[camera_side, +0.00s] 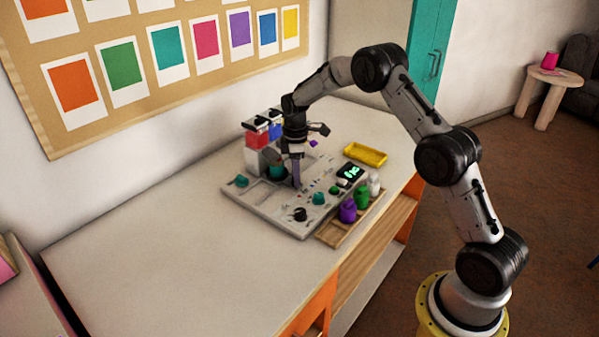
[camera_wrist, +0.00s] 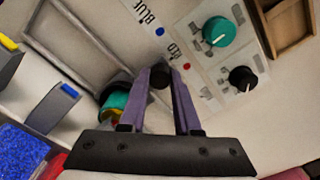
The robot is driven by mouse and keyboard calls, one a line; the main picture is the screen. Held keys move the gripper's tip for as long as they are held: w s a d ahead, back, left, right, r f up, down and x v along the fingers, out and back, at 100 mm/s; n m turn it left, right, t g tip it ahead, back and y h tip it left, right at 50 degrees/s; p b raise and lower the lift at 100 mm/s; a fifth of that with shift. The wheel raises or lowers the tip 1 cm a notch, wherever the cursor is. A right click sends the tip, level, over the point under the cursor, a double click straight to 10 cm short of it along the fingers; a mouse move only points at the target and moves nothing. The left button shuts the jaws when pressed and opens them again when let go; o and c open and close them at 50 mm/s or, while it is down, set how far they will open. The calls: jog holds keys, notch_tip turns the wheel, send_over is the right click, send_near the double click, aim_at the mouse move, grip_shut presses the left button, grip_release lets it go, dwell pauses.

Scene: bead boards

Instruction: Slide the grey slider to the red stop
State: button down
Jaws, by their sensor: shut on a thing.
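My gripper (camera_wrist: 160,82) points down at the board (camera_side: 262,200), its purple fingers closed around a dark grey knob, the slider (camera_wrist: 160,75). In the side view my gripper (camera_side: 296,182) is low over the middle of the board, and its fingers hide the slider there. In the wrist view the red stop dot (camera_wrist: 187,66) lies just right of the slider, beside a RED label. A blue dot (camera_wrist: 160,31) and a BLUE label lie further up. The slider's track is mostly hidden by the fingers, so I cannot tell whether the slider is exactly level with the red dot.
A teal knob (camera_wrist: 219,31) and a black knob (camera_wrist: 242,78) stand right of the slider. A lit display (camera_side: 351,173) and purple (camera_side: 348,211) and green (camera_side: 362,198) jars line the right side. A yellow tray (camera_side: 365,154) lies behind. The left tabletop is clear.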

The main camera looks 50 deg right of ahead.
jog(key=shift+r, duration=0.1)
jog(key=c, duration=0.6)
grip_release()
notch_tip(320, 180, up, 14)
